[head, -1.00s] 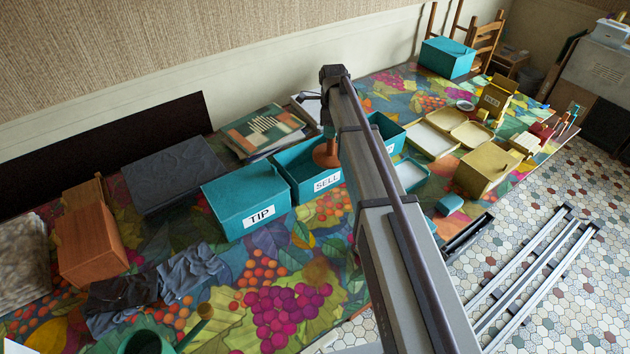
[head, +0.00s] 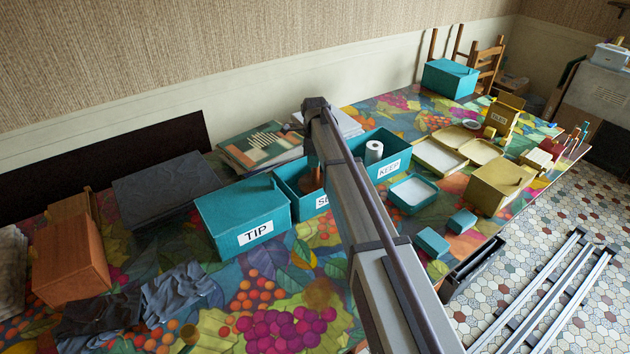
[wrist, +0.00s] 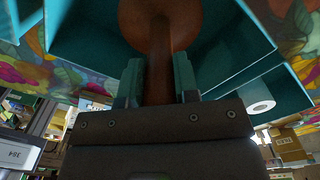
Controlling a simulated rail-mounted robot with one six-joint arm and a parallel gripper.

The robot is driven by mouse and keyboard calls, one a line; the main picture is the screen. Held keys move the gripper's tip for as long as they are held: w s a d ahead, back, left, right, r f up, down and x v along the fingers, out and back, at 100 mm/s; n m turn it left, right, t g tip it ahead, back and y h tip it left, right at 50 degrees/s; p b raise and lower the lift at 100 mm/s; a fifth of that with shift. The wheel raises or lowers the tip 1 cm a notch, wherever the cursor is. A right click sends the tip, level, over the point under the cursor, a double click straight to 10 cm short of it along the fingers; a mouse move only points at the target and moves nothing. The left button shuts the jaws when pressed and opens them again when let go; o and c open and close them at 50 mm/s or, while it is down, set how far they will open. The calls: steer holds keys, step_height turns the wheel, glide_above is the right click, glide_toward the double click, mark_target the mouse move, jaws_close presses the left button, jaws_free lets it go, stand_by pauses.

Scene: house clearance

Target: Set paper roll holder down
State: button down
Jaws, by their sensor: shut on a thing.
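The paper roll holder (head: 312,181) is brown, with a round base and a post. In the wrist view its post (wrist: 159,62) is between the two teal fingers of my gripper (wrist: 158,82), which is shut on it. The disc end is away from the gripper. In the head view the holder shows within the outline of the open teal SELL box (head: 291,184), partly behind my arm. I cannot tell whether its base touches the box floor.
The teal TIP box (head: 243,208) stands left of SELL. The open KEEP box (head: 393,169) to the right holds a white roll (head: 374,150). Books (head: 262,147) lie behind SELL. Trays (head: 440,156) and a yellow box (head: 497,188) stand farther right.

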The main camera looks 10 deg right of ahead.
step_height(320, 180, down, 4)
steer(key=b, duration=0.4)
steer(key=shift+r+p, duration=0.3)
steer(key=shift+f, duration=0.2)
steer(key=c, duration=0.9)
jaws_free()
steer(key=shift+o, duration=0.2)
